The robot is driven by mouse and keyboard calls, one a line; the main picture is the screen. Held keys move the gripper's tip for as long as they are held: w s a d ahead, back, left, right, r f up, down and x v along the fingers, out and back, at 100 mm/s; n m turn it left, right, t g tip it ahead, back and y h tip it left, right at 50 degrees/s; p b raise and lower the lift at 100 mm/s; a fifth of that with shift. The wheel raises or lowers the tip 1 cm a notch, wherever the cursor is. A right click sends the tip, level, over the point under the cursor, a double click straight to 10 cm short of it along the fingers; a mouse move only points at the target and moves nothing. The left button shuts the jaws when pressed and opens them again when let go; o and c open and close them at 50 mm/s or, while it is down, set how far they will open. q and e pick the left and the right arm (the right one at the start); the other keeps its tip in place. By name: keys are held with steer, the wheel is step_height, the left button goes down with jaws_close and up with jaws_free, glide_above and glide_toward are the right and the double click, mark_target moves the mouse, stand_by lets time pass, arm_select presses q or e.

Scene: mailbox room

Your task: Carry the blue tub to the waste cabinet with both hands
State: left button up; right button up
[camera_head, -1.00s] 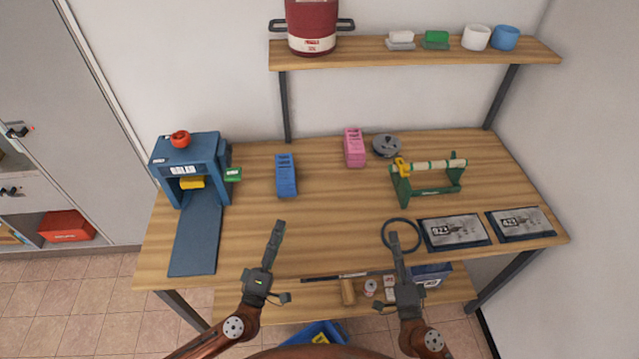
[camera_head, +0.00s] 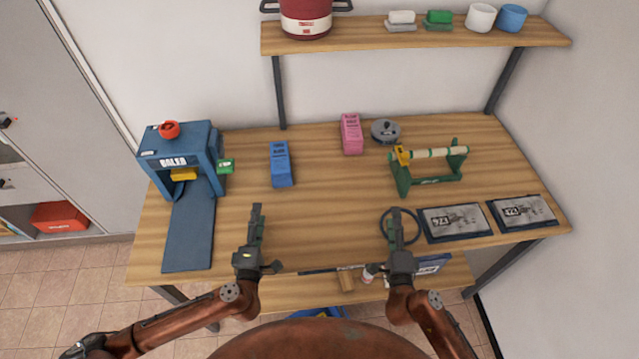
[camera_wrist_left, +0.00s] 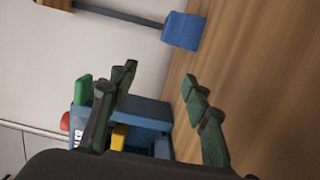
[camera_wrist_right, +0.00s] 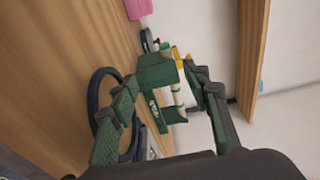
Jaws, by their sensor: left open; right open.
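A blue object, possibly the blue tub (camera_head: 318,313), shows only as a thin strip below the table's front, mostly hidden by my body. The grey cabinet (camera_head: 55,110) stands at the far left; I cannot tell whether it is the waste cabinet. My left gripper (camera_head: 256,212) is open and empty over the table's front part; its spread fingers show in the left wrist view (camera_wrist_left: 160,78). My right gripper (camera_head: 395,217) is open and empty near the black ring; its fingers also show in the right wrist view (camera_wrist_right: 160,80). Neither touches the blue object.
The wooden table (camera_head: 320,220) holds a blue baler (camera_head: 185,155), a blue box (camera_head: 281,164), a pink box (camera_head: 351,134), a green stand (camera_head: 430,165), a black ring (camera_head: 413,237) and two labelled pouches. A red pot (camera_head: 306,18) stands on the shelf above. Floor (camera_head: 60,285) is clear at the left.

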arm_select(q)
steer(key=w, duration=1.2)
steer(key=shift+w, duration=0.1)
arm_select(e)
steer(key=w, duration=1.2)
steer(key=shift+w, duration=0.1)
arm_select(q)
steer(key=shift+w+d, duration=0.4)
steer(key=shift+d, duration=0.15)
arm_select(e)
steer(key=shift+w+a, duration=0.35)
steer(key=shift+a, duration=0.1)
arm_select(q)
steer(key=shift+s+d, duration=0.1)
steer(key=shift+d, duration=0.15)
arm_select(e)
steer(key=shift+a, duration=0.3)
arm_select(q)
steer(key=shift+d, duration=1.5)
arm_select(e)
steer(key=shift+a, duration=1.5)
arm_select(q)
steer(key=shift+r, duration=0.15)
arm_select(e)
steer(key=shift+r, duration=0.15)
